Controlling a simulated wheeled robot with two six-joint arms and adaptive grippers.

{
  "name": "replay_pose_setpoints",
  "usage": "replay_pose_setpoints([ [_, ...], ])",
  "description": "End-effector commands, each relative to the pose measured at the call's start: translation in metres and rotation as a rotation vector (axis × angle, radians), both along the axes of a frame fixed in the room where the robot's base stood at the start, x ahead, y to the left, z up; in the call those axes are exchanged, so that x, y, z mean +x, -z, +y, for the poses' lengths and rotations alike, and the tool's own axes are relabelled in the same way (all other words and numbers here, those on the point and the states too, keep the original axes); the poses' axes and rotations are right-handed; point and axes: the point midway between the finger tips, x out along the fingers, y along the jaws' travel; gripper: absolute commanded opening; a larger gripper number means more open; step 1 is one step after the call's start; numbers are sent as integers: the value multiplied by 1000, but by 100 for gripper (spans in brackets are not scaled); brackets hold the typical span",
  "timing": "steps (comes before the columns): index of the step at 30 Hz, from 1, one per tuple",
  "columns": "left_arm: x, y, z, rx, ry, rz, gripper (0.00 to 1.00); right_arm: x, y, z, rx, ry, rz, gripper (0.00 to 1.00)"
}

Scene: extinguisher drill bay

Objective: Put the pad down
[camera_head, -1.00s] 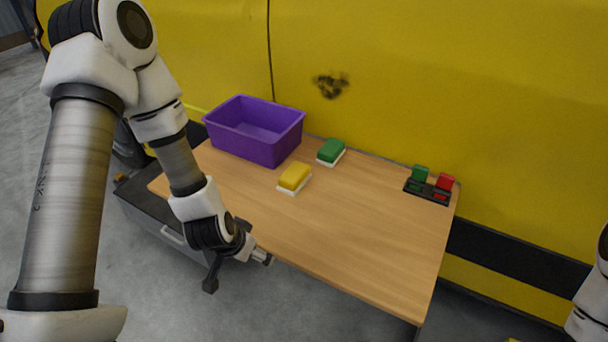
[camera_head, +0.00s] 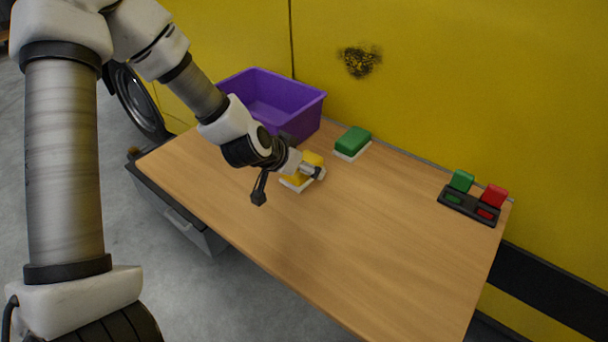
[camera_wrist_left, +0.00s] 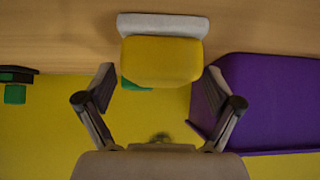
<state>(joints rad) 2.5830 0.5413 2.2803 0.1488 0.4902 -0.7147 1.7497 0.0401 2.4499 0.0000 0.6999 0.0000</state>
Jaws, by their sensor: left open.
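The yellow pad (camera_head: 313,159) with a white underside (camera_head: 296,184) sits on the wooden table, partly hidden by my left gripper (camera_head: 305,160). In the left wrist view the yellow pad (camera_wrist_left: 161,60) lies just ahead of my left gripper (camera_wrist_left: 158,88), roughly centred between its fingers. The fingers are spread, with gaps visible on both sides of the pad. A green pad (camera_head: 353,140) with a white underside sits behind and to the right; in the wrist view it is mostly hidden behind the yellow one. My right gripper is not in view.
A purple bin (camera_head: 300,112) stands at the table's back left, close behind my left gripper. The table's front and middle (camera_head: 370,240) are clear. A yellow wall (camera_head: 450,90) rises behind.

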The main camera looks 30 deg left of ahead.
Motion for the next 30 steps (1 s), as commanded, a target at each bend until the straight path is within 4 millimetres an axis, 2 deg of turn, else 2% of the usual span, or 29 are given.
replay_pose_setpoints([
  [1, 4, 5, 0, 1, 0, 0, 92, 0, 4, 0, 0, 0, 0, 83],
  [7, 5, 4, -1, -1, 0, 0, 92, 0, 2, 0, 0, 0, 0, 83],
  [8, 5, 4, -1, -1, 0, 0, 88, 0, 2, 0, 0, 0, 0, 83],
  [12, 5, 4, -1, -1, 0, 0, 39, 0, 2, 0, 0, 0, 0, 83],
  [13, 5, 4, -1, -1, 0, 0, 28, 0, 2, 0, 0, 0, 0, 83],
  [14, 5, 4, -1, -1, 0, 0, 22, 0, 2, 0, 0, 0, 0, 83],
  [25, 4, 3, -1, -1, 0, 2, 22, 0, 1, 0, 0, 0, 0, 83],
  [30, 5, -12, -1, -2, -1, 0, 22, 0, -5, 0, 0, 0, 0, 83],
])
